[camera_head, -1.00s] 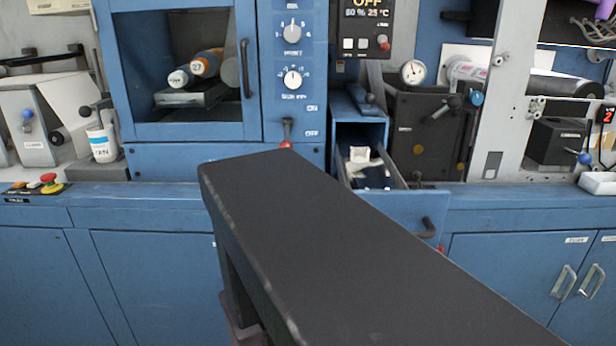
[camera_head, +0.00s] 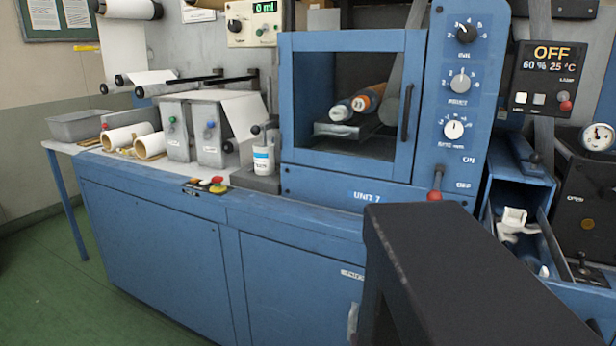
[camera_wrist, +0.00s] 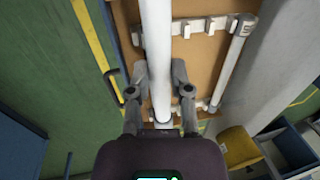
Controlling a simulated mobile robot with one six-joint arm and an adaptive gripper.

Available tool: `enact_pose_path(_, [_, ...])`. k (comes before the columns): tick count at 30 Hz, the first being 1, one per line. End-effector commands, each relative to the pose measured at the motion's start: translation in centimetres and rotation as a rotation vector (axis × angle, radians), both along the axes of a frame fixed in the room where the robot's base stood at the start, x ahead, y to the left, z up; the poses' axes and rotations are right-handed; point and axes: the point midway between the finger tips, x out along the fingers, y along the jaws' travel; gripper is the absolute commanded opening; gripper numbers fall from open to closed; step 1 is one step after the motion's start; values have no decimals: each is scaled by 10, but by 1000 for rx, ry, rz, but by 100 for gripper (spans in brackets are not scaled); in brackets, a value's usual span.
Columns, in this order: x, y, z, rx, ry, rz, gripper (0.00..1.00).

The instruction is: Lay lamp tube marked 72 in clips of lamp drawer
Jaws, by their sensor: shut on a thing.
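A long white tube (camera_wrist: 156,35) stands between the two fingers of my gripper (camera_wrist: 160,82) in the wrist view, and the gripper is shut on it. No number can be read on the tube. Its upper end runs out of the picture. An open drawer (camera_head: 548,228) under a blue housing shows at the right of the head view, with white pieces inside. I cannot tell from its contents whether it has clips. My gripper is not seen in the head view.
Behind the held tube is a brown board (camera_wrist: 200,62) with white clips (camera_wrist: 205,28) and another white tube (camera_wrist: 230,62). The blue cabinet (camera_head: 150,225) runs along the head view, with green floor (camera_head: 50,290) at left.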

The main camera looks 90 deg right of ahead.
Motion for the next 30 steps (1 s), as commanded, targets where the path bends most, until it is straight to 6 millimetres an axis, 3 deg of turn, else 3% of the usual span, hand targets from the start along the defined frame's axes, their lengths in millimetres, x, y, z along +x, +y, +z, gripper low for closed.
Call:
enact_pose_path(1, [0,0,18,0,0,0,0])
enact_pose_path(3, [0,0,30,0,0,0,0])
enact_pose_path(30, [0,0,180,0,0,0,0])
